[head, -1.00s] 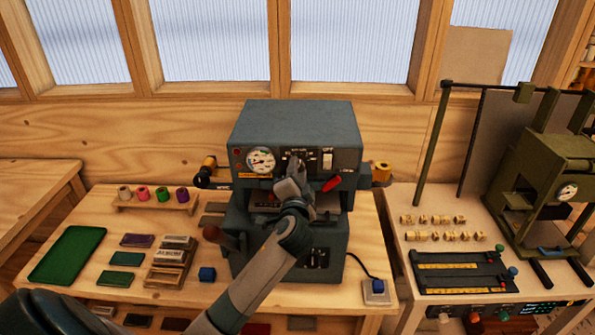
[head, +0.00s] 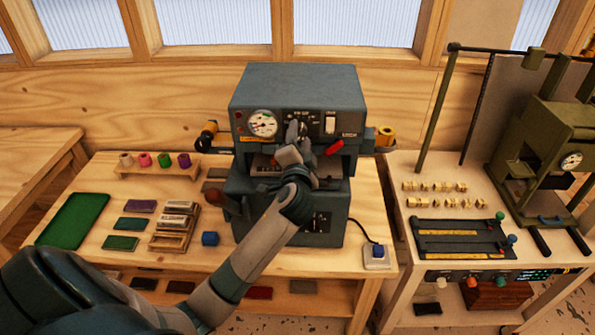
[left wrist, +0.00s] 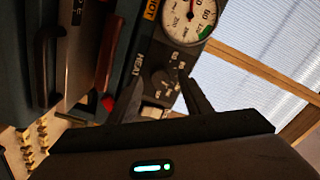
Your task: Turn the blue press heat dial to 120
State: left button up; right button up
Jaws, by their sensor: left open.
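The blue-grey press (head: 297,88) stands on the wooden bench, with its control panel facing me. The heat dial (left wrist: 160,80) is a dark round knob beside the word HEAT in the left wrist view; its setting is too small to read. My left gripper (head: 296,128) is raised in front of the panel and hides most of the dial in the head view. In the left wrist view its two fingers (left wrist: 160,98) are apart, one on either side of the dial. I cannot tell whether they touch it. My right gripper is not in view.
A round gauge (head: 263,124) sits left of the dial; a white switch (head: 330,124) and red lever (head: 334,147) are to its right. A green press (head: 545,160) stands right.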

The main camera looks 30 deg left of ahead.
pick_arm(q)
jog(key=b+v, duration=0.5)
jog(key=v, duration=1)
jog(key=shift+s, duration=0.4)
jog(key=shift+d, duration=0.15)
